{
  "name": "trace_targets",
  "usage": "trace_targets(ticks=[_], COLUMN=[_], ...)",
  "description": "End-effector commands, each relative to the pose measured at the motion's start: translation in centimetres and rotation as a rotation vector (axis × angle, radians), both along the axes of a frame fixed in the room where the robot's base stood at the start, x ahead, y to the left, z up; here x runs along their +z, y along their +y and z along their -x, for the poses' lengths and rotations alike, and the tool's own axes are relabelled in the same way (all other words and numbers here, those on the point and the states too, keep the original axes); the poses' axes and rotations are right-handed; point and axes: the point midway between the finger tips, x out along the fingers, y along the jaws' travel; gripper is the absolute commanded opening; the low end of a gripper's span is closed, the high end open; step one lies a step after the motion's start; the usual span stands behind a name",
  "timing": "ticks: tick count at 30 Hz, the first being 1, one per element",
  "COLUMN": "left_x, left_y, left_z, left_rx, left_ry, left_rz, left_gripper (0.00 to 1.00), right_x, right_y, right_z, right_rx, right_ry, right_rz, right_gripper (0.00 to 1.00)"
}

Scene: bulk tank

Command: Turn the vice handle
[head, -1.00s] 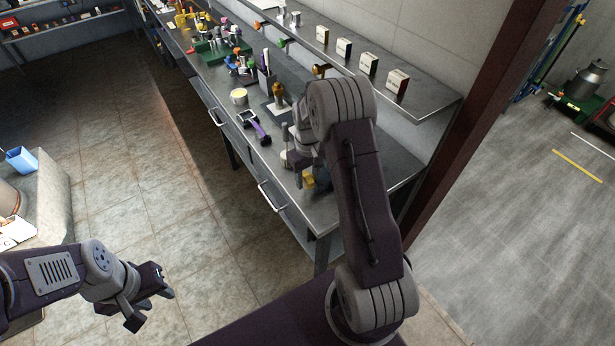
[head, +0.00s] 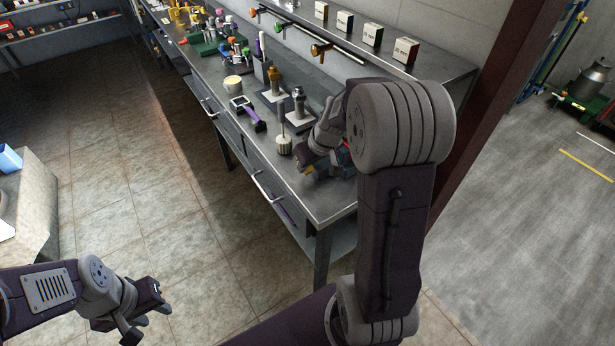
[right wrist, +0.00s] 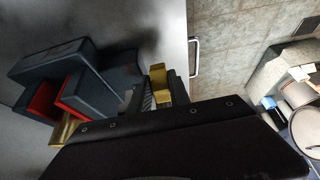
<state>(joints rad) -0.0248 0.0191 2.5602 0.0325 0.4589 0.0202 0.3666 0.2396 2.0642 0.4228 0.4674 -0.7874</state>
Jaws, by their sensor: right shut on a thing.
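The vice (right wrist: 85,75) is dark blue-grey with red jaw faces and shows at left in the right wrist view. A brass piece (right wrist: 68,130) shows at its lower side. A brass-coloured handle part (right wrist: 158,78) is at the fingers of my right gripper, which is shut on it. In the head view, my right gripper (head: 318,165) is low over the bench's near right end, and my arm hides most of the vice. My left gripper (head: 142,312) is open and empty over the floor at lower left.
The metal bench (head: 325,205) has drawer handles along its front. A white knobbed post (head: 284,145), fittings on plates (head: 298,115) and a purple-handled tool (head: 250,115) stand or lie left of my right gripper. A shelf with small boxes (head: 405,50) is behind. The floor (head: 150,200) is clear.

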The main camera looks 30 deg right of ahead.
Motion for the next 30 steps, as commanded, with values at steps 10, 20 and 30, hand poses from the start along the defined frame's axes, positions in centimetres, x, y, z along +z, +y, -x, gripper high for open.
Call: trace_targets(ticks=[10, 20, 30], left_x=[-1.0, -1.0, -0.4], left_y=[0.0, 0.0, 0.0], left_z=[0.0, 0.0, 0.0], left_rx=[0.000, 0.000, 0.000], left_ry=[-0.001, 0.000, 0.000], left_rz=[0.000, 0.000, 0.000], left_gripper=[0.36, 0.36, 0.36], right_x=[0.3, 0.2, 2.9], right_y=[-0.1, 0.0, -0.2], right_z=[0.0, 0.0, 1.2], right_rx=[0.000, 0.000, 0.000], right_ry=[-0.030, -0.027, -0.031], right_rz=[0.001, -0.001, 0.002], right_gripper=[0.00, 0.45, 0.45])
